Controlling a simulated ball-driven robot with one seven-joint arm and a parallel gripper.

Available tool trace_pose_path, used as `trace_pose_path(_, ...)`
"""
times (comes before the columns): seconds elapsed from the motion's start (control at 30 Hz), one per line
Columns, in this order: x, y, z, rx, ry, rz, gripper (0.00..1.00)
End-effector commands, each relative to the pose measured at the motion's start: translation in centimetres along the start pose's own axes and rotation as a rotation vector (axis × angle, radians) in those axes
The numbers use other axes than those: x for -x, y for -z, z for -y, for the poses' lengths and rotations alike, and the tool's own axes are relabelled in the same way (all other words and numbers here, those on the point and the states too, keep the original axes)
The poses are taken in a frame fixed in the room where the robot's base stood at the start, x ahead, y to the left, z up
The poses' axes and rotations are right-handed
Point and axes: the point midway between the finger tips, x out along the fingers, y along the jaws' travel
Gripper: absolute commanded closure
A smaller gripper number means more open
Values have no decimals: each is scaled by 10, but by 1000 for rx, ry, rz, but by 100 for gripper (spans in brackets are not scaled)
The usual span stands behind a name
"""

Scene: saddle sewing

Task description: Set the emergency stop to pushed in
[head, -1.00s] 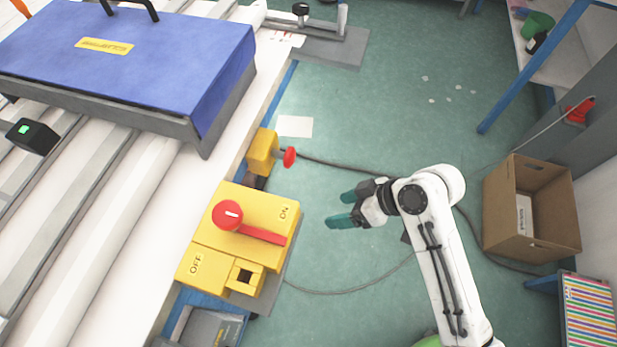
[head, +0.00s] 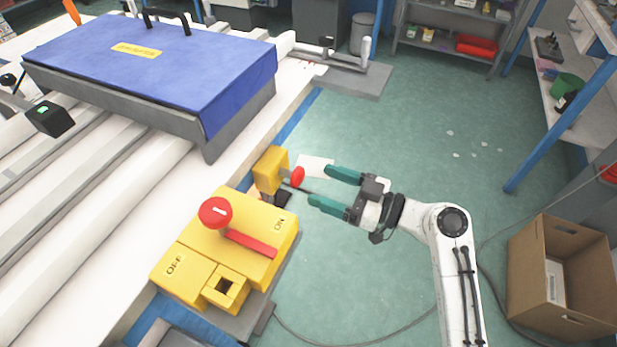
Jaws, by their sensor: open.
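The emergency stop is a yellow box (head: 269,171) with a red mushroom button (head: 297,176) facing right, fixed at the side edge of the machine table. The button stands out from the box on a short stem. My gripper (head: 318,186) is open and empty, with two teal fingers pointing left towards the button. The fingertips are just right of the button and appear apart from it; the exact depth gap is hard to tell.
A larger yellow switch box (head: 258,225) with a red lever and ON/OFF labels sits in front of the stop. A blue covered block (head: 190,70) lies on the white table. A cardboard box (head: 530,285) stands at right. The green floor between is mostly clear, with a cable.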

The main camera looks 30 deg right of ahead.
Motion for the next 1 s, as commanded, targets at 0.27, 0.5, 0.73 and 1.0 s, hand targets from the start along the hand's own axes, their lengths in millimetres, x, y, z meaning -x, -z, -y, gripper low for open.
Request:
trace_pose_path(0.27, -39, 0, 0, -1, 2, 1, 26)
trace_pose_path(0.5, -48, 0, 0, -1, 1, 0, 26)
trace_pose_path(0.73, -48, 0, 0, -1, 1, 1, 30)
trace_pose_path(1.0, -48, 0, 0, -1, 0, 1, 56)
